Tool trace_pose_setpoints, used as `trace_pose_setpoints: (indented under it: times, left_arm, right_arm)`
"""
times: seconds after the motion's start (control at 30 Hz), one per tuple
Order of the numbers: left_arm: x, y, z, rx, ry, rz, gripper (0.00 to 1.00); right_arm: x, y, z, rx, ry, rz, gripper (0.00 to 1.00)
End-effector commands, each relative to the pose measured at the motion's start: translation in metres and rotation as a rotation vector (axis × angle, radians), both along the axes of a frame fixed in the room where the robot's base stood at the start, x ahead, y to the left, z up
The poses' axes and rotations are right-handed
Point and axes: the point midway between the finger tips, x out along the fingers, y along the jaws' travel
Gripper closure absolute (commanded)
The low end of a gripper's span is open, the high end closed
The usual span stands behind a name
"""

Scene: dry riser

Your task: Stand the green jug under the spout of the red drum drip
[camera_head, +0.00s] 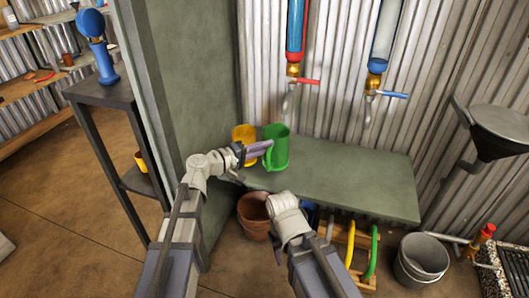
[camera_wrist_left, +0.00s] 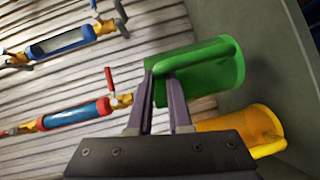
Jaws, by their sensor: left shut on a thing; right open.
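The green jug (camera_head: 279,150) is upright at the left end of the grey-green bench (camera_head: 345,185). My left gripper (camera_head: 262,147) is shut on its handle side; the wrist view shows the jug (camera_wrist_left: 215,68) just beyond the fingers (camera_wrist_left: 160,82). I cannot tell whether its base touches the bench. The red drum drip (camera_head: 296,35) hangs on the corrugated wall, with a red tap lever (camera_head: 307,81) and a grey spout (camera_head: 286,106). The spout is above and to the right of the jug. My right gripper (camera_head: 298,220) is low before the bench, its fingers mostly hidden; it is open.
A yellow jug (camera_head: 244,133) stands close behind the green one, to its left. A blue-levered drip (camera_head: 384,60) hangs farther right. The bench's middle and right are clear. A terracotta pot (camera_head: 252,214) and a metal bucket (camera_head: 421,260) are on the floor.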

Motion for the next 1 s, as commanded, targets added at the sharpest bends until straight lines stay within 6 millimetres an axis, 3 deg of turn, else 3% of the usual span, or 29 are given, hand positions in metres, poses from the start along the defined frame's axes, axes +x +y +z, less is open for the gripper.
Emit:
trace_pose_setpoints:
  times: [0.37, 1.0]
  left_arm:
    - [0.001, 0.000, -0.012, 0.000, 0.000, 0.001, 1.00]
    - [0.001, 0.001, -0.060, 0.000, 0.000, 0.001, 1.00]
  right_arm:
    - [0.000, 0.000, -0.012, 0.001, 0.000, 0.001, 0.50]
    - [0.000, 0.000, -0.060, 0.002, -0.001, -0.007, 0.50]
